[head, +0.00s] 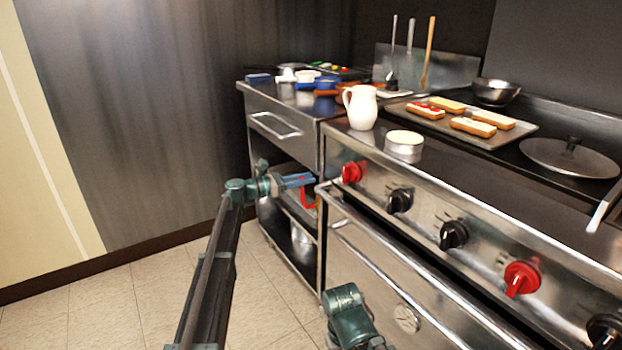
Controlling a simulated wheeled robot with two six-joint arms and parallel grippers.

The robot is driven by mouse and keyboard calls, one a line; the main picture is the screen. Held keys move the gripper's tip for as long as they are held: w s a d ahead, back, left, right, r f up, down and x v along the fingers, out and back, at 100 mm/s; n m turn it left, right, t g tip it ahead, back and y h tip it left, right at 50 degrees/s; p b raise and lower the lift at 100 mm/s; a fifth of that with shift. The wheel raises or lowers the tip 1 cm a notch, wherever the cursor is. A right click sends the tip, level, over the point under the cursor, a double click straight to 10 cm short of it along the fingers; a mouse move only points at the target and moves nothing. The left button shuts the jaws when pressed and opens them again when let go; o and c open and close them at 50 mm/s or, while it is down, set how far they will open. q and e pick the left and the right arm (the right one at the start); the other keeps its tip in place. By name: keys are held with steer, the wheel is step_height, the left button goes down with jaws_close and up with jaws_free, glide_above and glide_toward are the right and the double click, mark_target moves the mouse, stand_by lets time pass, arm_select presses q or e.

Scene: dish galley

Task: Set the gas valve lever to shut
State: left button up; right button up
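A red part (308,195), which looks like the gas valve lever, shows at the left end of the stove, beside the lower shelves. Its angle and its mount are largely hidden behind my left gripper, so I cannot tell its setting. My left gripper (308,180) reaches in from the left with its fingers pointing right, right at the red part. I cannot tell whether the fingers touch it or how far apart they are. A teal piece of my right arm shows at the bottom centre; its fingers are not in view.
The stove front has red knobs (521,278) and black knobs (454,235), with an oven door rail (400,270) below. A white pitcher (361,107), a round tin (404,147) and a tray of pastries (490,139) stand on top. The tiled floor at left is clear.

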arm_select(q)
steer(key=shift+x, duration=1.1)
steer(key=shift+c, duration=0.3)
jaws_close()
stand_by(0.4)
